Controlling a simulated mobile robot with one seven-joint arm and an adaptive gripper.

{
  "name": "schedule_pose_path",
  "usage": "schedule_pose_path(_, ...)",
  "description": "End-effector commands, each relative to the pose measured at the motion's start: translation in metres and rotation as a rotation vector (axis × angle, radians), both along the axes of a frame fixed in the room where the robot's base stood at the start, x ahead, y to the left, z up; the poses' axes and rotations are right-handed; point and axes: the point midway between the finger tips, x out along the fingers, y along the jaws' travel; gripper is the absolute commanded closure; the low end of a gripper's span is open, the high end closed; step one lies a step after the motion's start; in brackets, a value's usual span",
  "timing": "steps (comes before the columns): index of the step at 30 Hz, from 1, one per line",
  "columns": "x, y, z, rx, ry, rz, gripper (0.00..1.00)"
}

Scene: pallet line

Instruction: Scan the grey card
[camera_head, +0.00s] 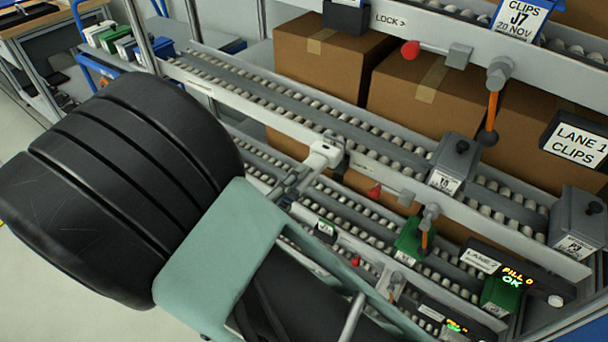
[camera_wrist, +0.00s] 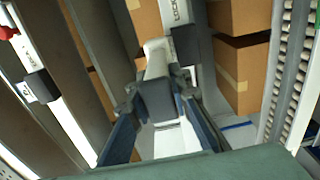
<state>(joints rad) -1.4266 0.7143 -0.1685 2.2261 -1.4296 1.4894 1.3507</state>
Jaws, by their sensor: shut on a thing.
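My gripper (camera_head: 298,180) reaches out over the roller lanes in the head view, shut on a white hand scanner (camera_head: 324,153). In the wrist view my gripper (camera_wrist: 158,100) has its fingers on both sides of the scanner (camera_wrist: 157,58), whose white head points away from me. I cannot pick out a grey card for certain. A grey bin (camera_head: 455,158) with a white label stands on the upper lane, and a second grey labelled bin (camera_head: 577,222) stands to its right. Part of the lower lanes is hidden behind my arm.
Brown cartons (camera_head: 330,62) stand behind the upper rail. Orange-handled levers (camera_head: 492,110), a Lane 1 sign (camera_head: 580,145) and a lit display (camera_head: 512,277) line the rack. Green bins (camera_head: 410,240) stand on the lower lane. A blue-framed cart is at the upper left.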

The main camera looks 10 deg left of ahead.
Motion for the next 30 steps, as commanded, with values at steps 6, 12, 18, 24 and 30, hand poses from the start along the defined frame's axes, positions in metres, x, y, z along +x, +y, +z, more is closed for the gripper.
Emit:
schedule_pose_path(6,-0.021,0.010,0.000,0.001,-0.001,0.003,1.00)
schedule_pose_path(12,-0.039,0.017,0.000,0.001,-0.002,0.002,1.00)
schedule_pose_path(18,-0.052,0.022,0.001,0.000,-0.001,0.000,1.00)
schedule_pose_path(24,-0.053,0.022,0.001,0.000,-0.001,-0.001,1.00)
schedule_pose_path(30,-0.053,0.022,0.001,0.000,-0.001,0.000,1.00)
